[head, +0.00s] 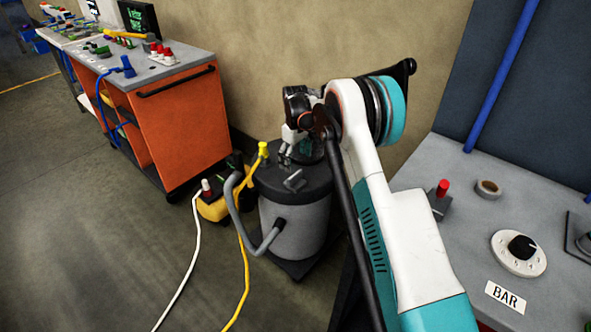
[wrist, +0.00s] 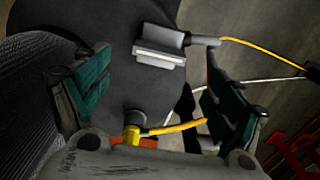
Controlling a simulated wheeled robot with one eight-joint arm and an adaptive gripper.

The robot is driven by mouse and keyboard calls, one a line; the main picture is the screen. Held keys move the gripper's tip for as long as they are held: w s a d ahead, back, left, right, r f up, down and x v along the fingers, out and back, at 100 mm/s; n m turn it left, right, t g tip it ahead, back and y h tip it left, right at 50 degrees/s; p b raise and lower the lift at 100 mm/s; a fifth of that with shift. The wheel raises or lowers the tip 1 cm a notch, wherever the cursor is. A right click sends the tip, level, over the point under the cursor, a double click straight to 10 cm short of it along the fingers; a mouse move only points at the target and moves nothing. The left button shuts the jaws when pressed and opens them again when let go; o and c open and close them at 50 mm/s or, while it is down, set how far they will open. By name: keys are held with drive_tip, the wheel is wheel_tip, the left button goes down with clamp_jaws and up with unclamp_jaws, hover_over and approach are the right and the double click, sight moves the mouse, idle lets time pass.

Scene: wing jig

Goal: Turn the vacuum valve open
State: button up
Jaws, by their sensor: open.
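A grey vacuum canister (head: 290,222) with a dark round lid stands on the floor. A yellow fitting (head: 263,149), seemingly the valve, stands up at the lid's far-left edge. A yellow fitting with a yellow arm (wrist: 131,133) also shows in the wrist view, low between the fingers. A grey block-like handle (head: 294,181) sits on the lid; it shows in the wrist view too (wrist: 160,52). My gripper (head: 297,152) is over the lid, right of the yellow fitting. In the wrist view its teal-padded fingers (wrist: 155,97) are wide apart with nothing gripped.
A grey hose (head: 240,215) curves along the canister's left side. A yellow power box (head: 212,205) and cables lie left of it. An orange cart (head: 180,125) stands behind left. A grey bench with a black-knobbed dial (head: 522,247) and a BAR label (head: 505,295) is at right.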

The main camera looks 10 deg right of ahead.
drive_tip(key=shift+r, duration=1.65)
drive_tip(key=s+r+m+t, duration=0.2)
drive_tip(key=s+r, duration=0.7)
drive_tip(key=r, duration=0.3)
drive_tip(key=s+r+m+t, duration=0.1)
drive_tip(key=s+r, duration=0.9)
drive_tip(key=r, duration=0.1)
drive_tip(key=s+r+m+t, duration=0.2)
drive_tip(key=s+r, duration=0.1)
drive_tip(key=s, duration=1.1)
drive_tip(key=s+f+m+t, duration=0.1)
drive_tip(key=s+f, duration=0.1)
drive_tip(key=s, duration=0.4)
drive_tip(key=s+f+m+t, duration=0.1)
drive_tip(key=s+f, duration=0.1)
drive_tip(key=s, duration=0.5)
drive_tip(key=shift+s+a+f, duration=0.3)
drive_tip(key=shift+f, duration=0.05)
